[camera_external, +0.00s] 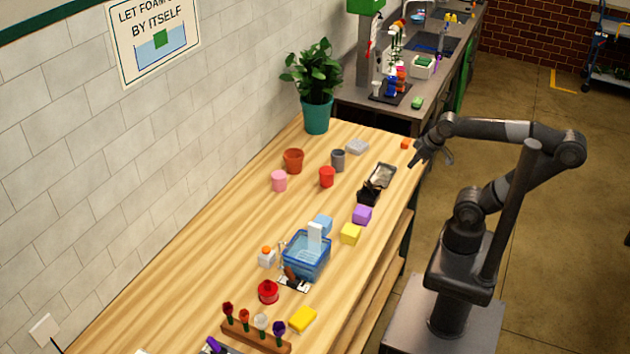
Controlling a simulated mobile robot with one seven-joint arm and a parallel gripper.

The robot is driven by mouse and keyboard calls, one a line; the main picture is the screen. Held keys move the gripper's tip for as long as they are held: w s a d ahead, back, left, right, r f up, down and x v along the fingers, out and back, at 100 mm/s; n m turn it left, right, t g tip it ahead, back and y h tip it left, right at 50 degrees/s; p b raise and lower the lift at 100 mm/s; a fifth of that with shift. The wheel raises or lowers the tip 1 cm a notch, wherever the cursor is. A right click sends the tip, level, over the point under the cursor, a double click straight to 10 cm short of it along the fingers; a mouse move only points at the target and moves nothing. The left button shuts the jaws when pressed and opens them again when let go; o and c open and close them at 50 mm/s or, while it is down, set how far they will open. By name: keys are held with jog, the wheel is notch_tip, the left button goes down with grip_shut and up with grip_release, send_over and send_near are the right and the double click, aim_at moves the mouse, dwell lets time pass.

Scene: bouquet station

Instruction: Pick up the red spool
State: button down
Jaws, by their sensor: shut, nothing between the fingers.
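A red object that looks like the red spool (268,292) stands on the wooden table (225,235) in the near half, in front of the blue clear container (306,256). My gripper (430,160) is at the far right edge of the table, well away from the spool and above the floor side. It is shut and empty. Nothing hides the spool.
A rack of flowers (256,338) and a yellow block (303,319) are near the spool. A white block with an orange top (266,257) stands behind it. A red cup (327,177), pots and a plant (316,85) stand farther back. Table left of the spool is clear.

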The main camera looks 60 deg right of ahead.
jog(key=shift+c, duration=1.8)
grip_release()
